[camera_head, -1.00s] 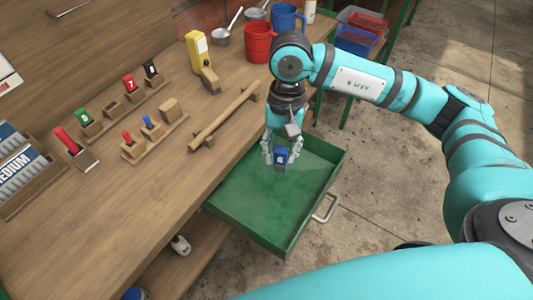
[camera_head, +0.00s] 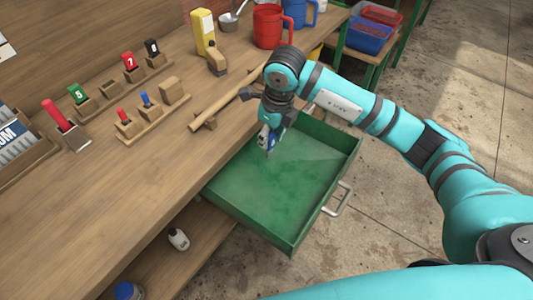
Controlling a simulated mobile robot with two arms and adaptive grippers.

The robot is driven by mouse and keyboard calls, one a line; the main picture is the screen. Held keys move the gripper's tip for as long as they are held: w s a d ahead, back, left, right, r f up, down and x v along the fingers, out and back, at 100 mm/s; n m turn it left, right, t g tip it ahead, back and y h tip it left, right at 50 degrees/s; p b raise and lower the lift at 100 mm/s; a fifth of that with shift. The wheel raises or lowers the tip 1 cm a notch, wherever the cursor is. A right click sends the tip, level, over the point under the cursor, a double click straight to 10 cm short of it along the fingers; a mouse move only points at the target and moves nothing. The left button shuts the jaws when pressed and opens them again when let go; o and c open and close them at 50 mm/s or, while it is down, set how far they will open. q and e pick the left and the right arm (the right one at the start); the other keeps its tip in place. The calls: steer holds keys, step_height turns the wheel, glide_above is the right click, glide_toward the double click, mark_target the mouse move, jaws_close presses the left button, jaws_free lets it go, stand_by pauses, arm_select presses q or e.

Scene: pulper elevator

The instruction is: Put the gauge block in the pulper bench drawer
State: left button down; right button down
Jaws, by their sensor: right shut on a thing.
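The pulper bench drawer (camera_head: 300,215) is a green tray, pulled out from the bench front, and its visible floor is empty. My right gripper (camera_head: 267,143) is over the drawer's far part, close to the bench edge, pointing down. It is shut on the blue gauge block (camera_head: 271,142), which is mostly covered by the fingers. I cannot tell whether the block touches the drawer floor. My left gripper is out of view.
On the wooden bench (camera_head: 110,210) a rack holds numbered blocks, green (camera_head: 77,94), red (camera_head: 129,61) and black (camera_head: 152,47), with an empty slot. A wooden rail (camera_head: 222,108) lies near the drawer. Bottles stand on the shelf below.

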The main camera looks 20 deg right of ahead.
mark_target(269, 155)
steer(key=shift+f, duration=2.95)
steer(key=shift+f, duration=0.15)
steer(key=c, duration=1)
jaws_free()
steer(key=r, duration=0.4)
steer(key=s+r, duration=0.1)
steer(key=r, duration=0.3)
steer(key=d+r, duration=0.1)
steer(key=r, duration=0.3)
steer(key=shift+s+r, duration=0.15)
steer(key=shift+s, duration=0.05)
